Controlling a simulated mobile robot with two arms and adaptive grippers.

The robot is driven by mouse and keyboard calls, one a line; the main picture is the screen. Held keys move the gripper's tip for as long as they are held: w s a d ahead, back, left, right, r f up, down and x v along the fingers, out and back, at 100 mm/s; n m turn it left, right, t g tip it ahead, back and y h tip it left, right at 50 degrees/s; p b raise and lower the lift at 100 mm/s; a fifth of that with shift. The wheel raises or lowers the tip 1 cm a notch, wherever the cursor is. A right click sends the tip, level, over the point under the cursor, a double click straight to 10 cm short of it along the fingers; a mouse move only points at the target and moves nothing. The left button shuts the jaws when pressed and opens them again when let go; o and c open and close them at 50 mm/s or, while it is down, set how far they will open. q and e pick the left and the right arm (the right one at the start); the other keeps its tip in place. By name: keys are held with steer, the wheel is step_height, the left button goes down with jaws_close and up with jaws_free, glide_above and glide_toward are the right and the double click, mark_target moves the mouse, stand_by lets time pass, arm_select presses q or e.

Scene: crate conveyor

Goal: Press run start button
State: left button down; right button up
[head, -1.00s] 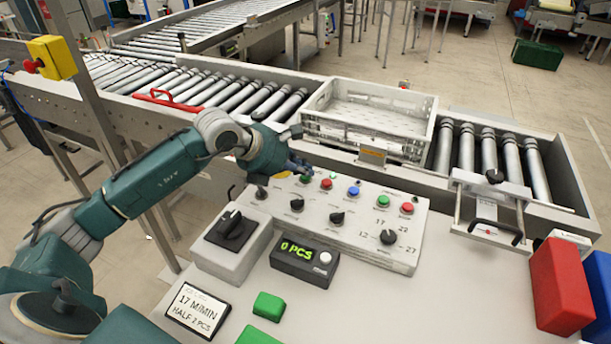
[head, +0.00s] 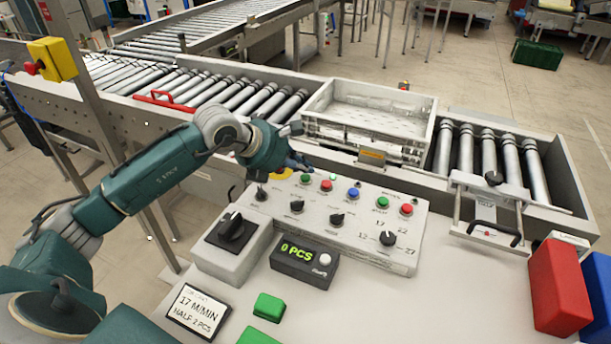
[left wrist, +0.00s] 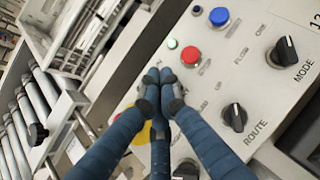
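The control panel (head: 300,222) carries a row of coloured buttons: a green button (head: 305,178), a red button (head: 326,184), a blue button (head: 353,192), a second green button (head: 382,202) and a second red button (head: 406,208). Their labels are too small to read, so I cannot tell which is run start. My left gripper (head: 302,165) hangs over the panel's left end, just behind the first green button. In the left wrist view its fingertips (left wrist: 160,82) are together with nothing visible between them. They hide the first green button there; the red button (left wrist: 190,56) lies just beyond. My right gripper is out of view.
A yellow-based control (head: 283,174) sits partly under my left gripper. Dark knobs (head: 337,219) stand in front of the buttons. A grey crate (head: 427,120) is on the roller conveyor behind the panel. A counter box (head: 305,262) reads 0 PCS.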

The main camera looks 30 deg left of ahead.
mark_target(304, 178)
arm_select(q)
steer(key=shift+r, duration=0.1)
steer(key=shift+r+p, duration=1.45)
steer(key=shift+r, duration=1)
